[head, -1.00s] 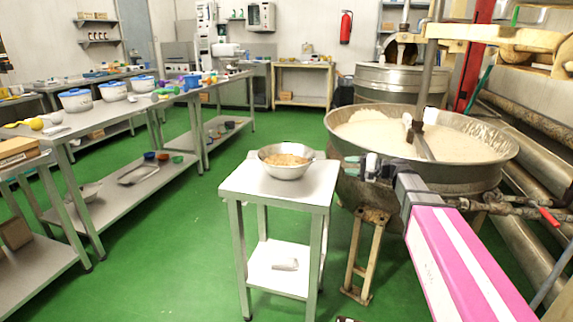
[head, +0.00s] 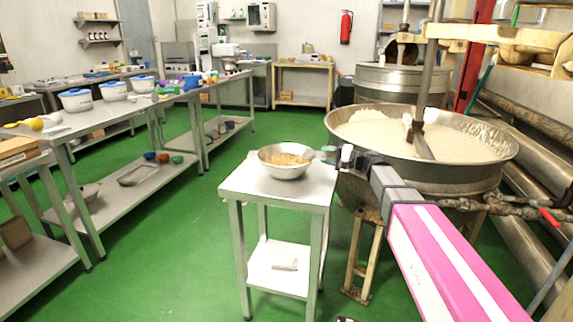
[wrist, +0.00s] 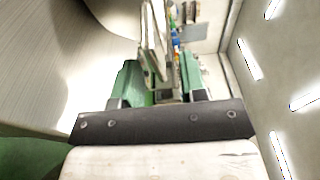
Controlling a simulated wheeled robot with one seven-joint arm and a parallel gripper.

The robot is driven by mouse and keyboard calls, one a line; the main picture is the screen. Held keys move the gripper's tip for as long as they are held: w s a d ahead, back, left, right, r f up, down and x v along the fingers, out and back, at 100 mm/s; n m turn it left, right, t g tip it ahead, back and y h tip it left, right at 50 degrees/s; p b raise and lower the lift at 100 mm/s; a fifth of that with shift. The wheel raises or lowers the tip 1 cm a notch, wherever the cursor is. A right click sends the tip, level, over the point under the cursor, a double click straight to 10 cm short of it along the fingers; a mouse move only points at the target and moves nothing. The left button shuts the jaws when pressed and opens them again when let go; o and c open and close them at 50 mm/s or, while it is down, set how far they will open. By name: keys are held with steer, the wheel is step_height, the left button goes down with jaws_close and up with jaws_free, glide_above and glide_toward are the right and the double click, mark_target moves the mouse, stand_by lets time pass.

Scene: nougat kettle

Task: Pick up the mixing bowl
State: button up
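The mixing bowl (head: 287,170) is a silver metal bowl with a tan, crumbly filling. It stands upright on the top of a small grey metal table (head: 240,185) in the head view. My gripper (head: 334,155) is just right of the bowl, at about rim height, beside the table's right edge. It seems apart from the bowl, with a small gap.
A large round kettle (head: 350,140) with pale mix stands right of the table, close under my arm. Long workbenches (head: 70,130) with white tubs line the left. The table's lower shelf (head: 262,280) holds a small pale item. Green floor (head: 170,250) is clear left of the table.

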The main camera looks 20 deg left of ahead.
steer(key=shift+w+a, duration=0.1)
steer(key=shift+a, duration=1.15)
steer(key=shift+c, duration=0.3)
jaws_close()
steer(key=shift+r, duration=0.1)
